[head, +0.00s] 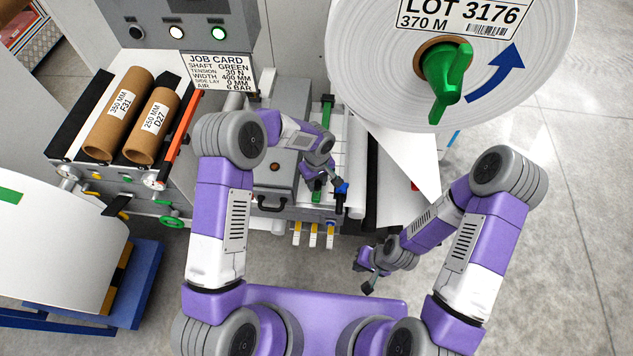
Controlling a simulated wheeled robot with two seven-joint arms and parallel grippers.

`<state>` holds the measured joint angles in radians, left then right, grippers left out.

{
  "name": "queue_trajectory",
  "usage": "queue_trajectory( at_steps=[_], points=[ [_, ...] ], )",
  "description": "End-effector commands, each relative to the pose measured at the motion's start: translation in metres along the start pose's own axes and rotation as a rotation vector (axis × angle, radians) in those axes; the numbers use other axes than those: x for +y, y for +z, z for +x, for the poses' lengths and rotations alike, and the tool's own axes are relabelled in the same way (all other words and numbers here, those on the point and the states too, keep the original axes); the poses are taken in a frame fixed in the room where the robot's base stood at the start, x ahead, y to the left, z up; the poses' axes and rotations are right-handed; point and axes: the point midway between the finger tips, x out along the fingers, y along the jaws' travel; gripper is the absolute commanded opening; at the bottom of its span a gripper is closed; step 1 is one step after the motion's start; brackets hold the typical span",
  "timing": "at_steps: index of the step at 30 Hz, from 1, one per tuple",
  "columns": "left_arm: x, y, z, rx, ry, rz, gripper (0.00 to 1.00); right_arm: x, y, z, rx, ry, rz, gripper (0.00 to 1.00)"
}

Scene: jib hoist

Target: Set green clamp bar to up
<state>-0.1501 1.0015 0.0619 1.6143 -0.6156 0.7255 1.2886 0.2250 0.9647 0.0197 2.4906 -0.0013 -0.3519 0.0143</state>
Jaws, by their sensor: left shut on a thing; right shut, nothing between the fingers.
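The green clamp bar (327,112) runs lengthwise over the machine bed, right of the grey housing. My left wrist hides its middle, and a green part shows again near the front edge. My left gripper (338,186) is over the near end of the bar, beside a small blue piece (343,188) and a dark lever (340,204). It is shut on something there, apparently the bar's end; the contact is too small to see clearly. My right gripper (367,283) is shut and empty, low in front of the machine, apart from it.
A large white roll (380,80) with a green knob (445,75) hangs at the upper right, its web sloping down. Cardboard cores (118,115) lie on a rack at the left. The floor at the right is clear.

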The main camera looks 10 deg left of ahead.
Motion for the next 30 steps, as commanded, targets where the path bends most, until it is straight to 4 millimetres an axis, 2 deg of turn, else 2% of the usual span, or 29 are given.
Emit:
queue_trajectory(
  at_steps=[1, 6, 14, 21, 30],
  points=[
    [0.001, -0.004, -0.015, -0.01, -0.009, -0.004, 0.0, -0.004, 0.0, -0.012, 0.0, 0.0, 0.0, 0.0],
    [0.006, -0.012, -0.051, -0.076, -0.055, -0.006, 0.0, -0.013, 0.001, -0.035, 0.001, 0.0, 0.0, 0.0],
    [0.015, -0.025, -0.097, -0.162, -0.11, -0.002, 0.0, -0.021, 0.002, -0.056, 0.0, 0.0, 0.0, 0.0],
    [0.029, -0.045, -0.148, -0.174, -0.116, 0.0, 0.0, -0.028, 0.003, -0.074, 0.0, 0.0, 0.0, 0.0],
    [0.041, -0.064, -0.182, -0.172, -0.112, 0.001, 0.0, -0.034, 0.004, -0.091, 0.0, 0.0, 0.0, 0.0]
  ],
)
